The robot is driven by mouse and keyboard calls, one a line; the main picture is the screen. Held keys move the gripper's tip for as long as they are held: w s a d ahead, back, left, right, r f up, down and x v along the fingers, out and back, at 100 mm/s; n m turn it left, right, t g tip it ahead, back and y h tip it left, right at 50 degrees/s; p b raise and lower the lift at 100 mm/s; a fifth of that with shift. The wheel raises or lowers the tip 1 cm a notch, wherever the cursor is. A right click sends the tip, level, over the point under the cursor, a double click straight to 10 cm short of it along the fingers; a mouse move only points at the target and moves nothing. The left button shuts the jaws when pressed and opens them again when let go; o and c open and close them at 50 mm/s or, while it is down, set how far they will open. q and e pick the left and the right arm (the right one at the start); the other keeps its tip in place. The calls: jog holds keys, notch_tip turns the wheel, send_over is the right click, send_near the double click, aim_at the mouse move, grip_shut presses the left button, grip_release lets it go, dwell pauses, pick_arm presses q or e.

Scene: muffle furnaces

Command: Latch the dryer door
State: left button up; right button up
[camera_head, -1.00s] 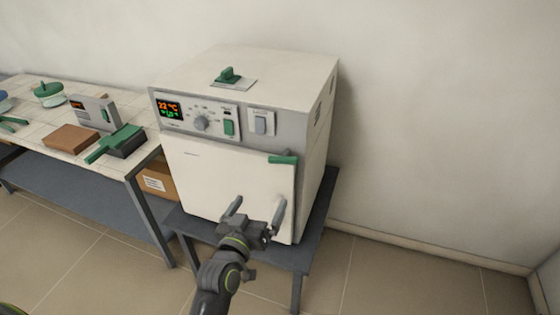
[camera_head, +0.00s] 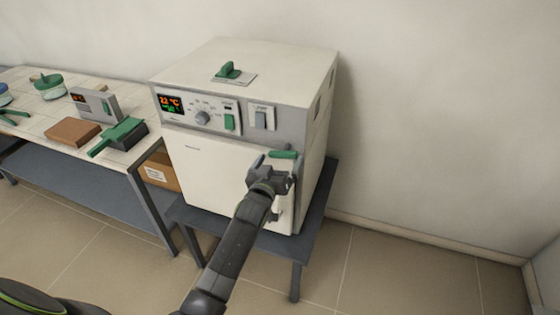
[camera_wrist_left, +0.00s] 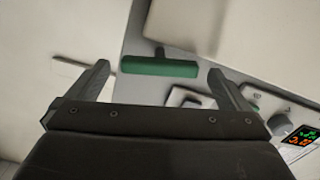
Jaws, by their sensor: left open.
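The dryer (camera_head: 215,175) is a white box with a grey control panel, standing on a dark stand; its door looks closed or nearly so. The green door handle (camera_head: 284,154) sits at the door's upper right corner, lying about level. My left gripper (camera_head: 272,160) is in front of the door, just beside and below the handle. In the left wrist view the green handle (camera_wrist_left: 160,66) lies ahead between the tips of my open left gripper (camera_wrist_left: 160,78), with no clear contact. My right gripper is not in view.
The control panel has a lit display (camera_head: 171,104) and green switch. A green knob (camera_head: 229,71) is on top of the dryer. A workbench (camera_head: 40,125) at left holds a brown block (camera_head: 73,132), a scale and green tools. Floor at right is clear.

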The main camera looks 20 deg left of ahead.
pick_arm(q)
jog(key=shift+w, duration=0.6)
jog(key=c, duration=0.9)
